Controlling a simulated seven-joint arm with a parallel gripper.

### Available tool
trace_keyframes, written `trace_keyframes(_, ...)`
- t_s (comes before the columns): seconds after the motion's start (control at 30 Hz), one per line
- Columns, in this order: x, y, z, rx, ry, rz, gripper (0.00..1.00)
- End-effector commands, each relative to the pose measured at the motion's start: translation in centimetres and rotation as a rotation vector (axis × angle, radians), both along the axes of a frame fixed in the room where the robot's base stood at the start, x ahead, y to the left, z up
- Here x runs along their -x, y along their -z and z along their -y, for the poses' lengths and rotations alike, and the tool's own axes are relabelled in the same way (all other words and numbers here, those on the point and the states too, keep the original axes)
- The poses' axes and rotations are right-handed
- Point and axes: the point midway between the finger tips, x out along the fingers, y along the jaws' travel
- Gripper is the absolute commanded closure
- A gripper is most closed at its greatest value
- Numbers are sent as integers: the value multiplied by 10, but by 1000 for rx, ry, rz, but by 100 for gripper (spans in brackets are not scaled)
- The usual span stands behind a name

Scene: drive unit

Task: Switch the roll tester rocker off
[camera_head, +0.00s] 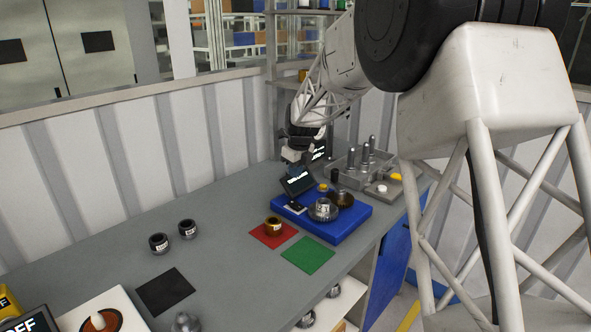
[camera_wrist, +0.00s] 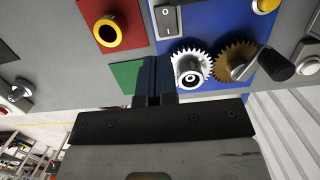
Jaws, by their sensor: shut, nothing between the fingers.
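The roll tester is a blue base (camera_head: 340,226) on the grey bench, carrying a silver gear (camera_wrist: 190,68) and a bronze gear (camera_wrist: 222,62). Its rocker (camera_wrist: 168,19) is a small light switch in a dark frame near the base's edge, at the top of the wrist view. It appears small in the head view (camera_head: 295,206); its tilt is hard to tell. My gripper (camera_wrist: 153,62) is shut and empty. In the wrist view its fingertips appear just below the rocker, apart from it.
A red mat (camera_head: 263,240) with a dark, yellow-rimmed ring (camera_head: 273,225) and an empty green mat (camera_head: 308,254) lie in front of the tester. A black-knobbed crank (camera_wrist: 275,65) stands beside the gears. A grey tray with upright pegs (camera_head: 358,172) stands behind.

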Motion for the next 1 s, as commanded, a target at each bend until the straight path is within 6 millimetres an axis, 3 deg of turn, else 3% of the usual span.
trace_keyframes(0.6, -9, 90, -10, 1, 0, -2, 100)
trace_keyframes(1.0, -12, 113, -13, 0, 0, 0, 100)
